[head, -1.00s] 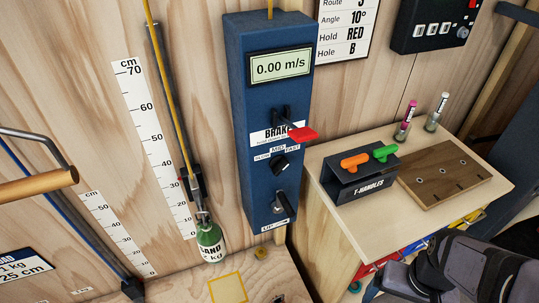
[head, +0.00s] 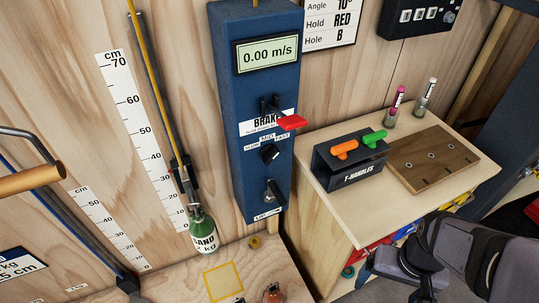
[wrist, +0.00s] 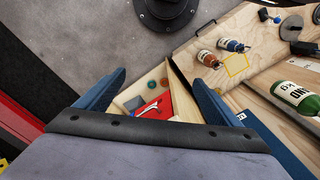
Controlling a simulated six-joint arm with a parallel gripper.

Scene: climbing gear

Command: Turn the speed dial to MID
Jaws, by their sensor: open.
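The speed dial (head: 269,154) is a small black knob on the front of the blue column (head: 228,110), under SLOW, MID and FAST labels. Its pointer is too small to read surely. The red-ended brake lever (head: 291,122) sticks out above it, and a dark switch (head: 276,194) is below it. My gripper (wrist: 159,78) shows in the wrist view with its two blue fingers wide apart and nothing between them. It is away from the dial, which is not seen in the wrist view. In the head view my arm is at the lower right; its fingertips cannot be made out.
The column's display (head: 267,53) reads 0.00 m/s. A green sand bottle (head: 204,235) hangs to its left. To the right, a wooden bench (head: 325,178) carries the T-handles holder (head: 352,174), a brown board (head: 445,165) and two markers. Open space lies in front of the column.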

